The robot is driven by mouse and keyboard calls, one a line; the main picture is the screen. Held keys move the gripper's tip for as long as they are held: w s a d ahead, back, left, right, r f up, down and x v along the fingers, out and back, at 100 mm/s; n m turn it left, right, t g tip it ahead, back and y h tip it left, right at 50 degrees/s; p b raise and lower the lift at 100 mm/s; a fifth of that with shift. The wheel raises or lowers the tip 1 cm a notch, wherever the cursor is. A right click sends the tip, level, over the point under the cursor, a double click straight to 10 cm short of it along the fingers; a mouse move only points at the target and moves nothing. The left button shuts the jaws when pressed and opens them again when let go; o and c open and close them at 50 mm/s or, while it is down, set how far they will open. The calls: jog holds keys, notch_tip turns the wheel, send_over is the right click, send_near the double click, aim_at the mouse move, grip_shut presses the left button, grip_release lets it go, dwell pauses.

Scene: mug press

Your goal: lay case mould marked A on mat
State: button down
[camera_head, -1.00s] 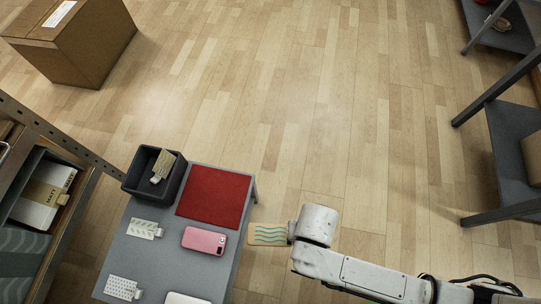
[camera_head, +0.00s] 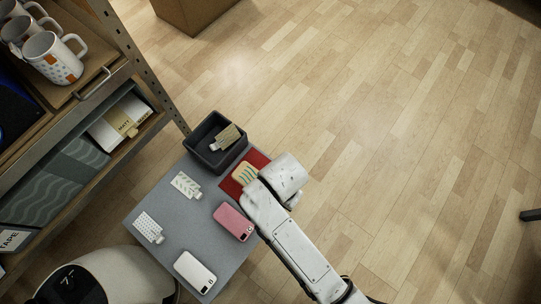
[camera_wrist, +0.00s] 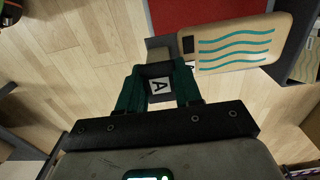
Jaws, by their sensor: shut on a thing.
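The case mould marked A is a tan, phone-shaped plate with teal wavy lines. It shows in the head view (camera_head: 245,173) and the wrist view (camera_wrist: 236,42). My gripper (camera_wrist: 160,85) is shut on its end tab, where a white label with a black A shows between the green fingers. In the head view the mould overlaps the red mat (camera_head: 259,159), which also shows at the top of the wrist view (camera_wrist: 200,10). I cannot tell whether the mould touches the mat. My wrist hides part of the mat.
The grey table (camera_head: 160,205) bears a dark bin (camera_head: 203,153) holding a tan piece (camera_head: 228,137), a leaf-patterned mould (camera_head: 186,184), a dotted mould (camera_head: 147,227), a pink phone case (camera_head: 233,222) and a white one (camera_head: 195,271). A shelf with mugs (camera_head: 55,60) stands left. Floor right is open.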

jog(key=w+a+f+b, duration=0.1)
jog(key=f, duration=0.1)
jog(key=w+f, duration=0.2)
jog(key=w+a+f+b, duration=0.1)
jog(key=shift+w+a+f+b, duration=0.2)
jog(key=shift+a+f+b, duration=0.1)
jog(key=shift+f, duration=0.1)
notch_tip(320, 180, down, 3)
jog(key=shift+w+f+b, duration=0.1)
jog(key=shift+f+b, duration=0.1)
jog(key=shift+b, duration=0.5)
jog(key=c, duration=0.8)
grip_release()
jog(key=shift+o, duration=0.2)
notch_tip(320, 180, up, 12)
jog(key=p, duration=0.4)
